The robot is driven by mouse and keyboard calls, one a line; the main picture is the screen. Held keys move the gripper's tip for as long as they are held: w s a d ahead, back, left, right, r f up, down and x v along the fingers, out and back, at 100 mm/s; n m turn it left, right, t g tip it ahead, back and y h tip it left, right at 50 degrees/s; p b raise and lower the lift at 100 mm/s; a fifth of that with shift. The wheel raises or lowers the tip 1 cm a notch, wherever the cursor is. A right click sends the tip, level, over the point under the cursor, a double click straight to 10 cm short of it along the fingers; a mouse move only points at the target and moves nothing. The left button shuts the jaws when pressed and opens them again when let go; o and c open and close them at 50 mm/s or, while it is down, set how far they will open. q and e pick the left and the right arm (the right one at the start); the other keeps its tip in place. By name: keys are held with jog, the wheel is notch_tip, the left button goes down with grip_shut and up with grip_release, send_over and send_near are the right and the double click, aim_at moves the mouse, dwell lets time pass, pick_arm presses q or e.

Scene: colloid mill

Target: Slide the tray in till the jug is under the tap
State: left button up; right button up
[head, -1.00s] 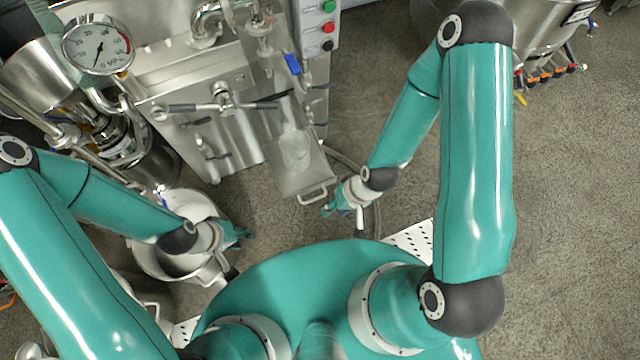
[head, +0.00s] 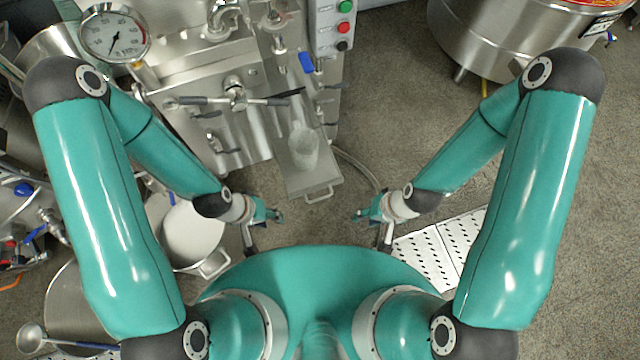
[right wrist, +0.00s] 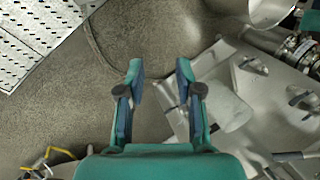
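The metal tray (head: 312,184) sticks out from the front of the mill, with a bar handle (head: 319,194) at its near end. A translucent, pale jug (head: 304,152) stands on the tray; it also shows in the right wrist view (right wrist: 228,108). A blue lever (head: 306,62) sits above and behind the jug; the tap's outlet is hard to make out. My right gripper (head: 362,214) is right of the handle and apart from it. In the right wrist view my right gripper (right wrist: 160,78) is open and empty. My left gripper (head: 276,215) is left of the handle, apart from it, its fingers too small to judge.
A control box (head: 332,28) with coloured buttons is on the mill's right. A large steel tank (head: 500,38) stands at upper right. A white bucket (head: 190,235) stands below my left arm. A perforated plate (head: 440,250) lies at right. A hose (head: 362,170) runs beside the tray.

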notch_tip(320, 180, down, 8)
jog(key=s+d+m+g+b, duration=0.2)
jog(key=d+m+b, duration=0.1)
jog(key=m+b, duration=0.5)
jog(key=m+t+y+b, duration=0.3)
jog(key=m+y+b, duration=1)
jog(key=m+b, duration=1.25)
send_near(322, 198)
jog(key=a+m, duration=0.1)
jog(key=a, duration=0.2)
jog(key=a+f+m, duration=0.1)
jog(key=a, duration=0.2)
jog(key=a+m+b, duration=0.1)
jog(key=a, duration=0.3)
jog(key=shift+w+f, duration=0.2)
jog(key=shift+w, duration=0.2)
grip_shut()
